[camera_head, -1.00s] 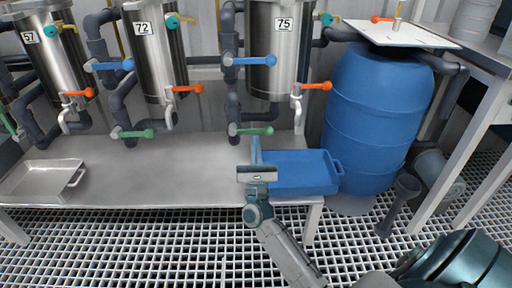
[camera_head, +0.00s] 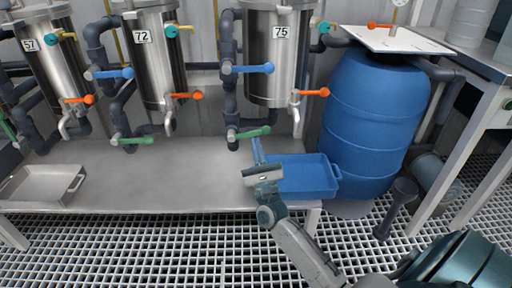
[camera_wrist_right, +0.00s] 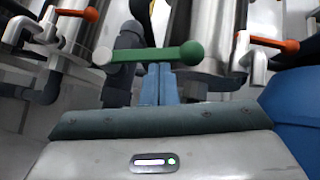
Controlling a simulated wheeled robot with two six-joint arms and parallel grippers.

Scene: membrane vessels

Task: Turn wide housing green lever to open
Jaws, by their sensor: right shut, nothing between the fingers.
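The wide steel housing labelled 75 (camera_head: 272,75) stands above the bench. Its green lever (camera_head: 252,132) sits low on the dark pipe, pointing right with its knob end slightly raised. My right gripper (camera_head: 258,150) is shut and empty, its fingers pointing up at the lever from below. My left gripper is out of view.
Housing 72 (camera_head: 157,60) has its own green lever (camera_head: 135,139). A blue lever (camera_head: 248,69) and an orange lever (camera_head: 312,92) sit above on housing 75. A blue tray (camera_head: 305,178) lies beside my gripper; a blue barrel (camera_head: 372,125) stands right. The bench (camera_head: 150,180) is clear in the middle.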

